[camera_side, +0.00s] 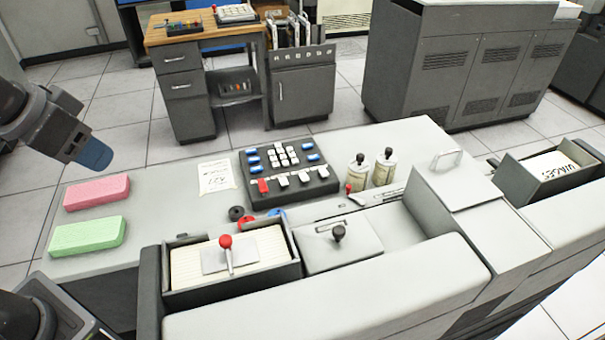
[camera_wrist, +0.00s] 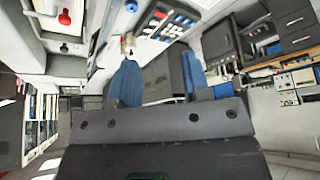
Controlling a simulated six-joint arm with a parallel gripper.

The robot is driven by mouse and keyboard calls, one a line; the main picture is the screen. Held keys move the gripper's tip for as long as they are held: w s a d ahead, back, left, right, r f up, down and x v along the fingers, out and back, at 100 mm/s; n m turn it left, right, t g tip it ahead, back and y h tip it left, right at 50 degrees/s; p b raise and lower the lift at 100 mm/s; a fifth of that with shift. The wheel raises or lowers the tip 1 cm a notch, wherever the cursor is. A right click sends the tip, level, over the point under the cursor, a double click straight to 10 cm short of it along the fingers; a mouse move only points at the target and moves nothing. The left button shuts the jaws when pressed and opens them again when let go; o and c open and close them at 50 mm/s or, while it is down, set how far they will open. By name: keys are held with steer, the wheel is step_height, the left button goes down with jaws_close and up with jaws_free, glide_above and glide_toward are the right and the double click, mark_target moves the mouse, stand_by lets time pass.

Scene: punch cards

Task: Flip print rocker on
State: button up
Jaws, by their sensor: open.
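A dark control panel (camera_side: 290,192) lies on the grey desk top in the side view, with white and blue keys. Along its front edge sit a red rocker (camera_side: 263,187) and several white rockers (camera_side: 304,178). Their labels are too small to read, so I cannot tell which is print or how each is set. The panel also shows, tilted, at the top of the wrist view (camera_wrist: 172,20). My gripper (camera_side: 97,158) hangs at the left, well apart from the panel. In the wrist view, its two blue fingers are apart with nothing between them (camera_wrist: 158,75).
Pink (camera_side: 97,192) and green (camera_side: 88,236) blocks lie on the desk's left. A paper note (camera_side: 216,177) is left of the panel. Two bottles (camera_side: 384,168) stand right of it. A card tray with a red-knobbed lever (camera_side: 226,242) is in front. Desk between blocks and note is clear.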

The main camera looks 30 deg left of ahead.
steer(key=w+r, duration=0.1)
steer(key=w, duration=0.3)
steer(key=w+d+r+m, duration=0.1)
steer(key=w, duration=0.4)
steer(key=w+d+m+g, duration=0.1)
steer(key=w, duration=0.3)
steer(key=shift+w+r+h, duration=0.3)
steer(key=shift+r+h, duration=0.1)
steer(key=c, duration=0.7)
steer(key=w+f, duration=0.1)
steer(key=w, duration=0.2)
steer(key=w+d+f+m, duration=0.1)
steer(key=w, duration=0.3)
steer(key=w+d+f+m+g, duration=0.1)
steer(key=w, duration=0.3)
steer(key=shift+h, duration=0.3)
jaws_close()
steer(key=w+d+f+m, duration=0.2)
steer(key=w+f, duration=0.5)
steer(key=f, duration=0.2)
steer(key=w+d+f+m+g+h, duration=0.1)
steer(key=w+d+f+m, duration=0.1)
steer(key=w+f, duration=0.6)
step_height(320, 180, down, 2)
steer(key=shift+w+d+f+m+g, duration=0.15)
steer(key=shift+d+m+g, duration=0.15)
steer(key=shift+d, duration=0.3)
